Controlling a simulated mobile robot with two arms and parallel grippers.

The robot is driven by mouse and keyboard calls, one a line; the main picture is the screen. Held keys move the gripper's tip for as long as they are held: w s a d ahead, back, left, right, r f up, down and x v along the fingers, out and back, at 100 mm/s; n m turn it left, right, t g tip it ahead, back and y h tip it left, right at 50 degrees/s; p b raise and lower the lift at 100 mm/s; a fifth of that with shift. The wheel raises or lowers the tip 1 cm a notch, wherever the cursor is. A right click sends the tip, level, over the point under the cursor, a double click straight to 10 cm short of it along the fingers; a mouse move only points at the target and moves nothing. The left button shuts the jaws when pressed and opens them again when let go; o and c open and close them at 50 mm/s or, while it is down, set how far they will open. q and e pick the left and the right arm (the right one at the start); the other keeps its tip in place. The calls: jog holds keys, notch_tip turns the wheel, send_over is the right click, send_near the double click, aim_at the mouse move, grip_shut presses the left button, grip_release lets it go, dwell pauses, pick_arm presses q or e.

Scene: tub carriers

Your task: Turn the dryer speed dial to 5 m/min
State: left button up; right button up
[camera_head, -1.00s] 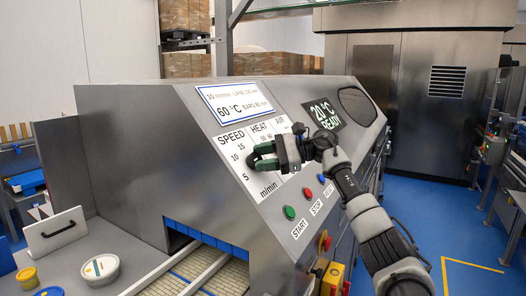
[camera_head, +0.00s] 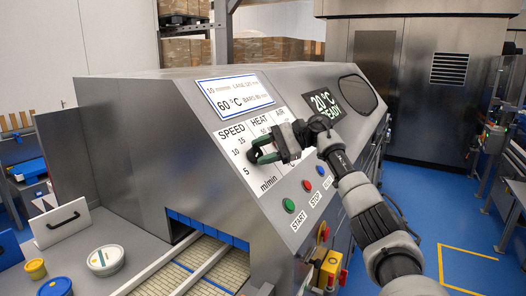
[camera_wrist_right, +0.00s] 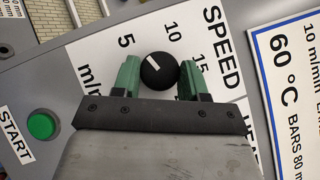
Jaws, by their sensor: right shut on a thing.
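The speed dial (camera_wrist_right: 160,72) is a round black knob with a white pointer mark, seen in the right wrist view. Its mark points to the upper left, close to the 5 and slightly on the side of the 10. The SPEED scale (camera_wrist_right: 170,27) reads 5, 10 and 15 around it. My right gripper (camera_wrist_right: 158,63) is shut on the dial, with one green finger on either side of it. In the head view the right gripper (camera_head: 260,155) is at the SPEED part of the panel and hides the dial. My left gripper is not in view.
The dryer panel (camera_head: 215,175) slopes towards me. Below the scales are a green START button (camera_head: 289,205), a red one (camera_head: 307,186) and a blue one (camera_head: 320,170). The display (camera_head: 325,105) reads 20 °C READY. A white tub (camera_head: 106,260) stands at left.

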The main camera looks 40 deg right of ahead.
jog(key=o, duration=0.9)
jog(key=shift+o, duration=0.2)
jog(key=shift+s+d, duration=0.15)
jog(key=shift+d, duration=0.15)
jog(key=b+v, duration=0.1)
jog(key=v, duration=0.9)
jog(key=shift+r, duration=0.15)
jog(key=shift+r, duration=0.1)
